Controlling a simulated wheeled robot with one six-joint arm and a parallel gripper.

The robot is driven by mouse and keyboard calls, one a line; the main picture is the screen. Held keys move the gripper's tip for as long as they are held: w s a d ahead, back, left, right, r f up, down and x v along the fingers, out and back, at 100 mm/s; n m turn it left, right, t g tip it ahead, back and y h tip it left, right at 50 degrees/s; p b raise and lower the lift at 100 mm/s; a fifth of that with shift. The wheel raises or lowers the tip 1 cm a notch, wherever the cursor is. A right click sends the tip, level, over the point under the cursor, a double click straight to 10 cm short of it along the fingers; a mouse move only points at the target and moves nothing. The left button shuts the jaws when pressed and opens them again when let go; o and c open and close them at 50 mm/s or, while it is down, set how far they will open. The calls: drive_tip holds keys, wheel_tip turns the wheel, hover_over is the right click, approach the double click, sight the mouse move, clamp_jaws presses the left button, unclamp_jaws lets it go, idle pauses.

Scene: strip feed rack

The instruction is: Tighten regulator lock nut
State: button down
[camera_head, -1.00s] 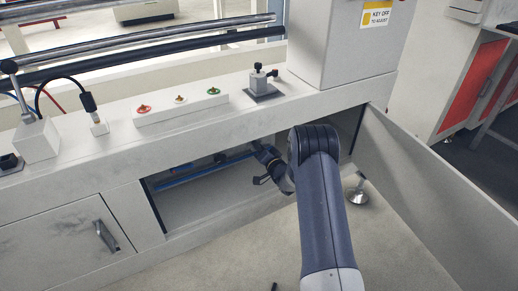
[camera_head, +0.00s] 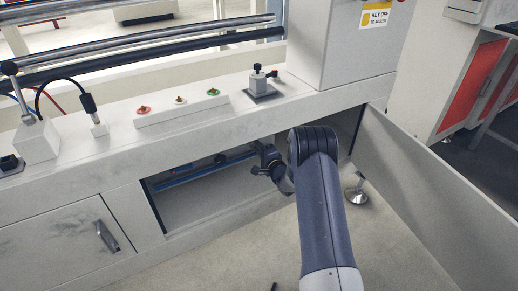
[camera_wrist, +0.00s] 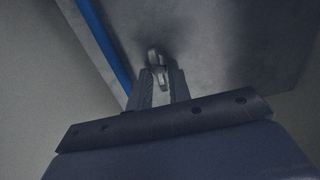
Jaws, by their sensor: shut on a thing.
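In the wrist view my gripper (camera_wrist: 159,82) is shut on a small grey metal piece with wing-like lobes, which looks like the lock nut (camera_wrist: 155,58). The nut sits against a grey plate (camera_wrist: 220,45), and the fingers hide part of it. In the head view my gripper (camera_head: 258,158) reaches into the open compartment (camera_head: 205,195) under the bench top. My own arm covers the compartment's right part. The nut cannot be made out in the head view.
A blue tube (camera_wrist: 105,40) runs beside the plate; a blue line (camera_head: 195,177) also shows inside the compartment. The open door (camera_head: 425,185) stands to the right of my arm. A closed door with a handle (camera_head: 106,236) is at left.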

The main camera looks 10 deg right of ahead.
idle(0.5)
drive_tip(key=c, duration=1.6)
unclamp_jaws()
drive_tip(key=shift+o, duration=0.2)
drive_tip(key=p+v, duration=0.3)
drive_tip(key=v, duration=0.8)
drive_tip(key=shift+w, duration=0.15)
